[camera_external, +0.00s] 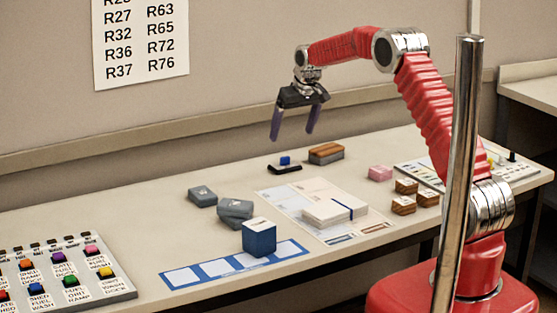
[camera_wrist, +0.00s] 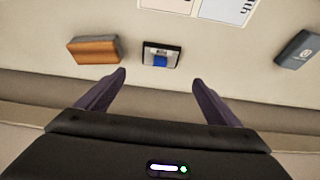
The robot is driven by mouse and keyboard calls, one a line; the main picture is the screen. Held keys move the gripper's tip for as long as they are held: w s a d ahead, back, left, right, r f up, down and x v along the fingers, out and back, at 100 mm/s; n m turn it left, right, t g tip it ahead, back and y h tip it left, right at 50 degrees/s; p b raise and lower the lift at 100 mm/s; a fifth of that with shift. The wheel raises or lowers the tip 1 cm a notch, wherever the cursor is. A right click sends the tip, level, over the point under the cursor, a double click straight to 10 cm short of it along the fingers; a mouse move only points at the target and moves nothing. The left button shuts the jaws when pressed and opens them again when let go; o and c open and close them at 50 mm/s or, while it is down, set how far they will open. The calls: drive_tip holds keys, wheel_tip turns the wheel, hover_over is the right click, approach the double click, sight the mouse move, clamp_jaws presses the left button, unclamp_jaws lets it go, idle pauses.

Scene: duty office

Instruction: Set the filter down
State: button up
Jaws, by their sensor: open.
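My gripper (camera_external: 293,135) is open and empty, held above the back of the table with its fingers pointing down. In the wrist view its two fingers (camera_wrist: 160,78) stand apart with nothing between them. I cannot tell which thing is the filter. A blue cube with a pale top (camera_external: 259,239) stands on a blue strip with white squares (camera_external: 181,278) near the front edge. A small black holder with a blue piece (camera_external: 285,165) sits on the table below my gripper; it also shows just beyond the fingertips in the wrist view (camera_wrist: 161,57).
A brown-topped grey block (camera_external: 326,154) lies right of the holder. Grey-blue blocks (camera_external: 202,196) lie left of a banded paper stack (camera_external: 333,207). A pink block (camera_external: 380,173) and several small wooden blocks (camera_external: 403,205) are at right. A button panel (camera_external: 62,275) fills the left front.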

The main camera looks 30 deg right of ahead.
drive_tip(key=shift+s+r, duration=0.15)
drive_tip(key=shift+r, duration=0.1)
idle(0.4)
drive_tip(key=s+a+r, duration=0.1)
drive_tip(key=s+r, duration=0.7)
drive_tip(key=s, duration=0.3)
drive_tip(key=s+a+r, duration=0.1)
drive_tip(key=s+r, duration=0.8)
drive_tip(key=s, duration=0.3)
drive_tip(key=s+f, duration=0.2)
drive_tip(key=s, duration=1.1)
drive_tip(key=s+a+f+t, duration=0.1)
drive_tip(key=s, duration=1.3)
drive_tip(key=shift+s+f, duration=0.3)
drive_tip(key=shift+f, duration=0.05)
drive_tip(key=shift+o, duration=0.6)
